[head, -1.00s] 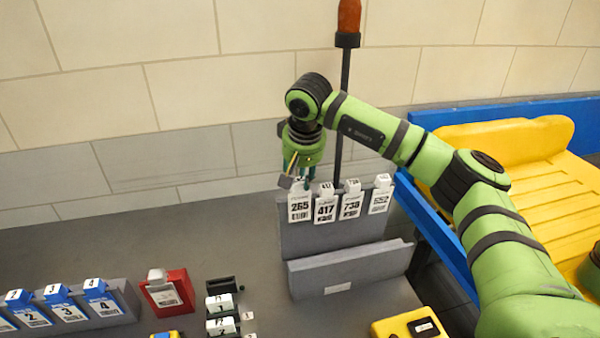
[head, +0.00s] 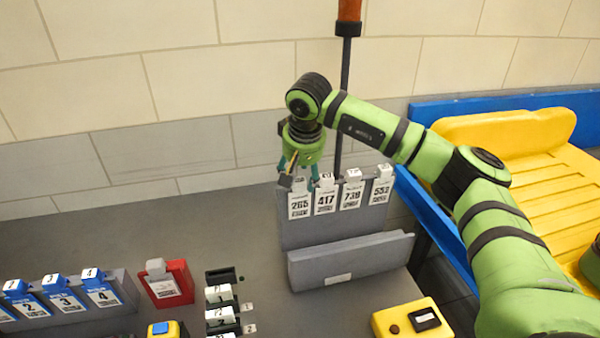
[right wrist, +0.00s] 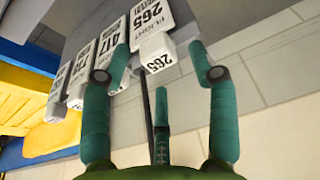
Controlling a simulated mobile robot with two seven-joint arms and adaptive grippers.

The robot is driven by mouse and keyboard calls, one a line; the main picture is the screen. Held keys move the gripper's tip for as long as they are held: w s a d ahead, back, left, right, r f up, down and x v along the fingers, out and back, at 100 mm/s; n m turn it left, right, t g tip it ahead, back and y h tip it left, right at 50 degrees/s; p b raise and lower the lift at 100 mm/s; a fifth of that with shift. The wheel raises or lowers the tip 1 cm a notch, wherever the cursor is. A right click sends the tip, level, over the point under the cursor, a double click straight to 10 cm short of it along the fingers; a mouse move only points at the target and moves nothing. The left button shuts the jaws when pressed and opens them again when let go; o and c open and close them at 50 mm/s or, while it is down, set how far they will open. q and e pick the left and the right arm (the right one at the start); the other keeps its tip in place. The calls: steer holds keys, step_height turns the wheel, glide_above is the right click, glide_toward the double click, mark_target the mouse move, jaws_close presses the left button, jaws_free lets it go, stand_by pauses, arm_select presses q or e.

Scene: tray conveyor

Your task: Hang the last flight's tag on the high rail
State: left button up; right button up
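Several white flight tags hang in a row on the high rail (head: 335,232), a grey upright panel: tag 265 (head: 300,206) at the left end, then tag 417 (head: 325,200), tag 738 (head: 351,195) and a tag that looks like 552 (head: 381,191). My right gripper (head: 299,176) is at the top of tag 265. In the right wrist view its fingers (right wrist: 160,70) are spread, with the white top block of tag 265 (right wrist: 156,50) between or just beyond the tips, apart from them. My left gripper is out of view.
A lower grey ledge (head: 350,262) stands in front of the rail. A dark pole (head: 345,100) rises behind it. A red holder (head: 170,285), blue tags (head: 66,300) on a grey rack, white tags (head: 220,315) and a yellow box (head: 408,320) are nearer. A yellow slatted surface (head: 530,165) lies right.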

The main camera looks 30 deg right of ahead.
steer(key=shift+r, duration=0.15)
steer(key=v, duration=1.1)
steer(key=shift+r, duration=0.35)
